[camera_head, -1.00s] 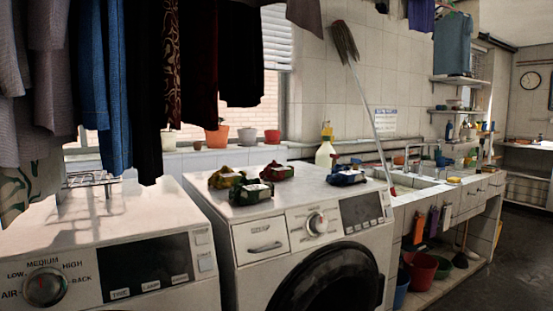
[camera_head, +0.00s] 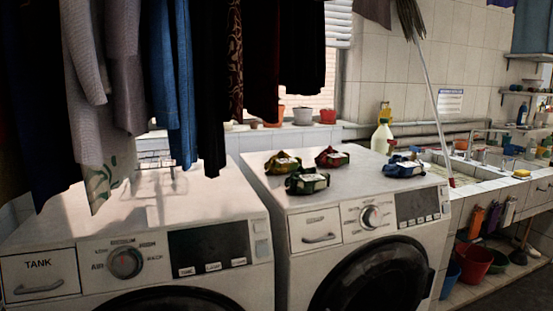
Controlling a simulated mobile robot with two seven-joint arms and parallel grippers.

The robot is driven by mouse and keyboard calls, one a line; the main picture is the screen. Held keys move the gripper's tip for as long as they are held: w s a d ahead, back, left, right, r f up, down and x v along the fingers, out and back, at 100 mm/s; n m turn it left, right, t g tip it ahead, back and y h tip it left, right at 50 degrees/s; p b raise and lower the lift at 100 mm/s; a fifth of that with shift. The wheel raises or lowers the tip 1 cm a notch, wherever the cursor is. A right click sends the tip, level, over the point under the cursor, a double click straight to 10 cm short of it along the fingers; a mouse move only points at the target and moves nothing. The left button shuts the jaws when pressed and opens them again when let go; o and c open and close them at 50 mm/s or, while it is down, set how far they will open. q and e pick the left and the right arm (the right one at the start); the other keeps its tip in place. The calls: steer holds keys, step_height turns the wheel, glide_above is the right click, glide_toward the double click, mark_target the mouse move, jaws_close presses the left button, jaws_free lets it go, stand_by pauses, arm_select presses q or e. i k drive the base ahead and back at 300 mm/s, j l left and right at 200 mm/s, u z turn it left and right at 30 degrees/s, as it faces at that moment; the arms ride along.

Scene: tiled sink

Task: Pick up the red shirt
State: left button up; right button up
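A red bundle (camera_head: 332,157), which looks like a folded cloth with a pale label, lies on top of the right washing machine (camera_head: 262,180). A green bundle (camera_head: 307,184), a yellowish-red bundle (camera_head: 283,163) and a blue bundle (camera_head: 404,168) lie around it on the same top. They are too small for me to tell for sure that the red one is a shirt. Neither of my grippers is in view.
A left machine (camera_head: 90,240) stands beside it with a wire rack (camera_head: 155,178) on top. Dark and grey clothes (camera_head: 120,70) hang above. A spray bottle (camera_head: 382,136) and a broom (camera_head: 435,105) stand behind. The sink counter (camera_head: 480,182) is at right.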

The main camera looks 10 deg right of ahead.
mark_target(329, 158)
steer(key=l+u, duration=0.75)
steer(key=u, duration=0.15)
steer(key=k+l+u, duration=0.15)
steer(key=l, duration=0.15)
steer(key=l+u, duration=0.15)
steer(key=l, duration=0.15)
steer(key=k+l+u, duration=0.15)
steer(key=l, duration=0.15)
steer(key=k+l, duration=0.2)
steer(key=l, duration=0.25)
steer(key=k+l+u, duration=0.15)
steer(key=l, duration=0.3)
steer(key=k+l, duration=0.2)
steer(key=l, duration=0.2)
steer(key=k+l+u, duration=0.1)
steer(key=k+l, duration=0.15)
steer(key=l, duration=0.15)
